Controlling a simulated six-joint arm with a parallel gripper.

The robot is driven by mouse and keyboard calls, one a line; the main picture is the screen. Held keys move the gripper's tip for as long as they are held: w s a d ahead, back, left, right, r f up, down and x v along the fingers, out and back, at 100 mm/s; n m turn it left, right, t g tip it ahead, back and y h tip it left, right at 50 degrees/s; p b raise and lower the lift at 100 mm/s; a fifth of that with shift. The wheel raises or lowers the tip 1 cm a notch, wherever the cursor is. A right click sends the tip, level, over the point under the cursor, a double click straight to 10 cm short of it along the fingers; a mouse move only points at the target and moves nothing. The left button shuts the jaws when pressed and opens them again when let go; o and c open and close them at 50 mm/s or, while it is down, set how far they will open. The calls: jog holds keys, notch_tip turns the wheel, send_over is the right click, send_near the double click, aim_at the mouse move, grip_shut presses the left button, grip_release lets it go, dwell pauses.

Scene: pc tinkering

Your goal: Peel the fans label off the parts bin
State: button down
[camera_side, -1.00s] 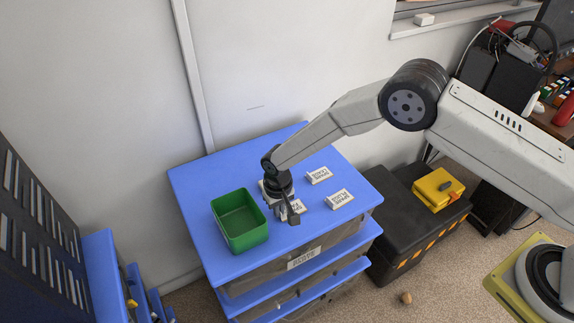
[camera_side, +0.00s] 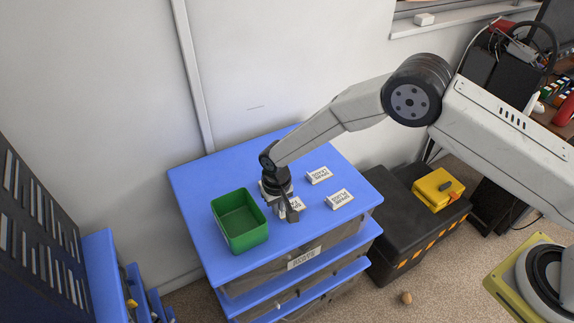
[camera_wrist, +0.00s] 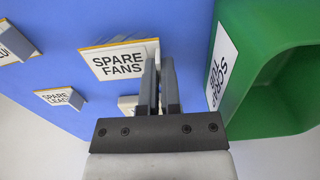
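The white label reading "SPARE FANS" (camera_wrist: 120,63) lies on the blue top of the parts bin (camera_side: 205,180), left of my fingers in the wrist view. An orange line shows along its far edge. My gripper (camera_wrist: 159,62) is low over its near right corner, pointing down, and its fingers hide that corner. The two fingers are almost parallel with a narrow gap. I cannot tell whether they are closed on the label's edge or only beside it. In the side view my gripper (camera_side: 290,214) covers part of a label on the blue top.
A green open box (camera_side: 240,222) stands left of my gripper, looking empty, with a white label (camera_wrist: 221,68) on its side. Other white labels, including one (camera_side: 340,199) and another (camera_side: 318,176), lie to the right. A black case (camera_side: 405,225) stands right of the bin.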

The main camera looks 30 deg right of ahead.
jog(key=shift+a+r, duration=0.25)
jog(key=shift+r, duration=0.55)
dwell(0.5)
jog(key=shift+r, duration=0.15)
dwell(0.3)
jog(key=shift+r, duration=2.35)
jog(key=shift+d, duration=0.1)
